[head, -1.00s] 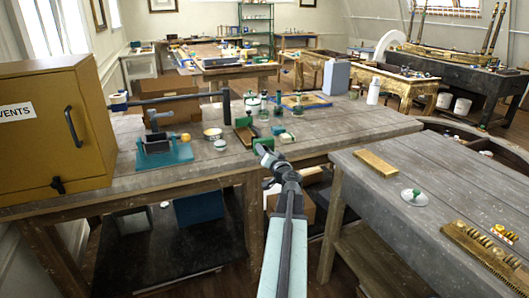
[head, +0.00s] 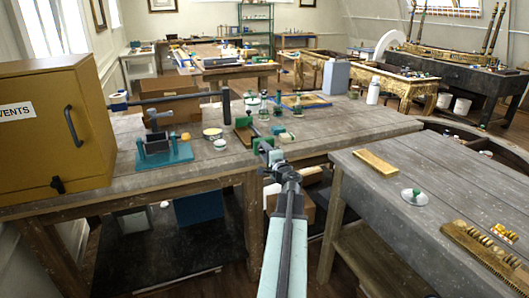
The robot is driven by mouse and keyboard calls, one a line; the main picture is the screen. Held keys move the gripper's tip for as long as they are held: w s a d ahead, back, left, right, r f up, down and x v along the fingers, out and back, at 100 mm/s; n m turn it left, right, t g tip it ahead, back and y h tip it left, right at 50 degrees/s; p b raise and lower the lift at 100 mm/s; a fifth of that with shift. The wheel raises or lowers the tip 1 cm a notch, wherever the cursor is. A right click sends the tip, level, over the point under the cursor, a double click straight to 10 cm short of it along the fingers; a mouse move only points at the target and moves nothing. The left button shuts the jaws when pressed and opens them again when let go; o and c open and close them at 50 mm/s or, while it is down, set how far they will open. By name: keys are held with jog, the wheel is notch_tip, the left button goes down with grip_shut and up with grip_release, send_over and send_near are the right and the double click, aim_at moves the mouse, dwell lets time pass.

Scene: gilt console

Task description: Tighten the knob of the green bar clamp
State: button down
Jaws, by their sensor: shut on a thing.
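The green bar clamp (head: 262,143) shows as a small green part at the front edge of the far grey workbench. It sits just in front of a brown wooden piece (head: 243,134). My gripper (head: 267,150) reaches up from the bottom of the view to this green part. It is shut on the clamp's knob end, and the fingers and wrist hide most of the knob. The clamp's bar and lower parts are too small or covered to make out.
Jars and small green-topped pieces (head: 277,110) stand behind the clamp on the workbench (head: 340,131). A teal-based vise (head: 164,155) and a yellow cabinet (head: 60,150) are to the left. The nearer right bench (head: 450,180) has free room.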

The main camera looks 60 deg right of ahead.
jog(key=m, duration=1.9)
jog(key=shift+a+f, duration=0.1)
jog(key=shift+f, duration=0.1)
jog(key=m, duration=0.7)
dwell(0.4)
jog(key=c, duration=0.9)
grip_release()
jog(key=shift+r, duration=0.1)
jog(key=v, duration=0.7)
jog(key=shift+s+a, duration=0.25)
jog(key=shift+s, duration=0.05)
